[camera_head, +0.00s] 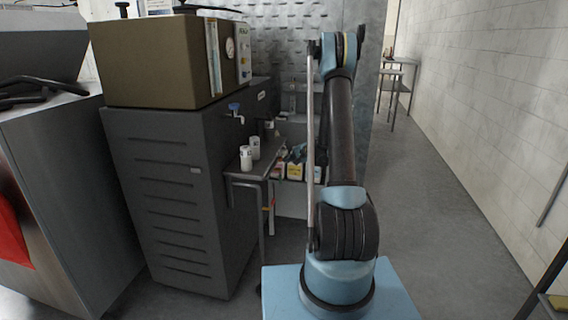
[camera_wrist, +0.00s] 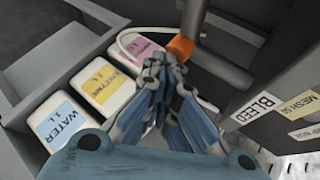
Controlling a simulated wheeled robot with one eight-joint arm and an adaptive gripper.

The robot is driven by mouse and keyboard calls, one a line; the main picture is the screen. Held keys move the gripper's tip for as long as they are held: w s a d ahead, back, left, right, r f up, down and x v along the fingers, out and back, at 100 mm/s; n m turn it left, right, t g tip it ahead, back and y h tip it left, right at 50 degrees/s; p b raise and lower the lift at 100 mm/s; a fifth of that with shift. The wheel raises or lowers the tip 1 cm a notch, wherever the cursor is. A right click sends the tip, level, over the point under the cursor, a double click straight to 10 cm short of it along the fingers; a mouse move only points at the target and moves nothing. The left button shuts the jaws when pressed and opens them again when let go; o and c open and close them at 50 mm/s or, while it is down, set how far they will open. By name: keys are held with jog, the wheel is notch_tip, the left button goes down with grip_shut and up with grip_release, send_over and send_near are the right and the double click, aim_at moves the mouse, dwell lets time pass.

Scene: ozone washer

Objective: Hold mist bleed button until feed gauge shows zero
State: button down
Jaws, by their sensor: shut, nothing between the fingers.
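My gripper (camera_wrist: 167,80) is shut and empty in the wrist view, with its blue fingers close together. A white label reading "BLEED" (camera_wrist: 257,108) is on a dark part to the right of the fingers, apart from them. I cannot make out the bleed button itself. In the head view, a round white dial (camera_head: 230,47) is on the brown box; I cannot read its needle or tell whether it is the feed gauge. In the head view the gripper is not clearly visible beyond my arm.
Labelled bottles, one marked "WATER" (camera_wrist: 62,122), stand left of the fingers. An orange-ended part (camera_wrist: 180,48) is just beyond the fingertips. A small side table (camera_head: 240,174) holds white containers beside the dark cabinet (camera_head: 170,200). The floor to the right (camera_head: 440,220) is clear.

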jog(key=shift+d, duration=0.1)
jog(key=shift+s+d, duration=0.25)
jog(key=shift+d, duration=0.55)
jog(key=shift+s+d, duration=0.25)
jog(key=shift+d, duration=0.55)
jog(key=shift+s+d, duration=0.3)
jog(key=shift+d, duration=0.5)
jog(key=shift+s+d, duration=0.25)
jog(key=shift+d, duration=0.55)
jog(key=s+a+r+n+g+h, duration=0.1)
jog(key=s+a+r+n, duration=0.1)
jog(key=s+r, duration=0.55)
jog(key=s+a+r+n+g+h, duration=0.15)
jog(key=s+r, duration=0.25)
jog(key=s, duration=0.6)
jog(key=s+a+r+n+g, duration=0.2)
jog(key=s+r, duration=0.3)
jog(key=s, duration=0.4)
jog(key=s+d+f+n+g+h, duration=0.1)
jog(key=s+f+n+h, duration=0.1)
jog(key=s, duration=1.3)
jog(key=s+d+f+n+g+h, duration=0.1)
jog(key=s+d+f+n+h, duration=0.1)
jog(key=s, duration=1.3)
jog(key=shift+d+f+h, duration=0.3)
jog(key=shift+f+h, duration=0.05)
jog(key=shift+f, duration=0.15)
